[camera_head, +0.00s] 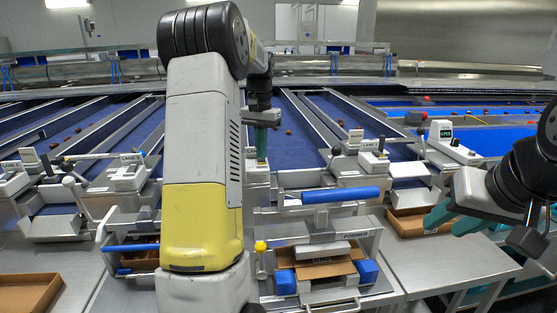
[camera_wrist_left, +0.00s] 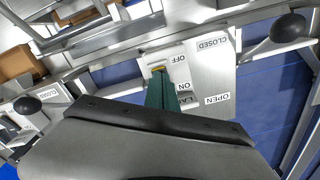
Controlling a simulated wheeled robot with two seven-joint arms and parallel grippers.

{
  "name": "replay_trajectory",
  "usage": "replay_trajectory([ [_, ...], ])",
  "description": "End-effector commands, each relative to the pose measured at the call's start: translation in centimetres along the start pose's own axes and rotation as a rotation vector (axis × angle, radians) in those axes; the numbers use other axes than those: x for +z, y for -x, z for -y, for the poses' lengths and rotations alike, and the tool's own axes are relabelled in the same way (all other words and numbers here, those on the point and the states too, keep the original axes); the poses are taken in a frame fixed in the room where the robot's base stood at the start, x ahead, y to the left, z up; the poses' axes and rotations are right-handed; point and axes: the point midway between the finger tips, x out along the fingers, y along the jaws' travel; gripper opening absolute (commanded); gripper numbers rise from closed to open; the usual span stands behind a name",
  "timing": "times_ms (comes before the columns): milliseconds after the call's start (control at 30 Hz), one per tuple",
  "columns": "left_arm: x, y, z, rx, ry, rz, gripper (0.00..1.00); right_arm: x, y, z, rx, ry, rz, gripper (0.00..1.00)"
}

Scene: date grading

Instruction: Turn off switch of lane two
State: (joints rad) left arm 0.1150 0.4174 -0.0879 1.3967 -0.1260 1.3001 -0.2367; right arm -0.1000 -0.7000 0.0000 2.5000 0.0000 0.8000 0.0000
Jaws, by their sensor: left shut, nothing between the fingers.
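My left gripper (camera_head: 266,122) points down over a white switch box (camera_head: 257,166) at the head of a blue lane, mostly behind my arm in the head view. In the left wrist view its green fingers (camera_wrist_left: 160,92) are shut and empty. Their tips are at a small yellow switch (camera_wrist_left: 158,70) beside the OFF label (camera_wrist_left: 178,60); whether they touch it I cannot tell. The ON label (camera_wrist_left: 184,87) is beside the fingers. The lane name below is partly covered. My right gripper (camera_head: 455,219) is at the right, above the steel table, with teal fingers.
Levers with black knobs (camera_wrist_left: 288,27) and (camera_wrist_left: 27,105) stand either side of the box, near OPEN and CLOSED labels. Another labelled switch box (camera_head: 128,175) is to the left, another (camera_head: 374,162) to the right. A carton (camera_head: 322,268) sits in the former below.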

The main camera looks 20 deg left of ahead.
Motion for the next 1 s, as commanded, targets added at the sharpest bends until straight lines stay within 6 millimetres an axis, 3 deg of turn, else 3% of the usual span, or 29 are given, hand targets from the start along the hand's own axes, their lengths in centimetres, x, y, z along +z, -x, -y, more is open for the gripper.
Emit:
replay_trajectory([
  [1000, 0.0, -1.6, 0.0, 0.000, 0.000, 0.000, 0.00, 0.0, 0.0, 0.0, 0.000, 0.000, 0.000, 0.36],
])
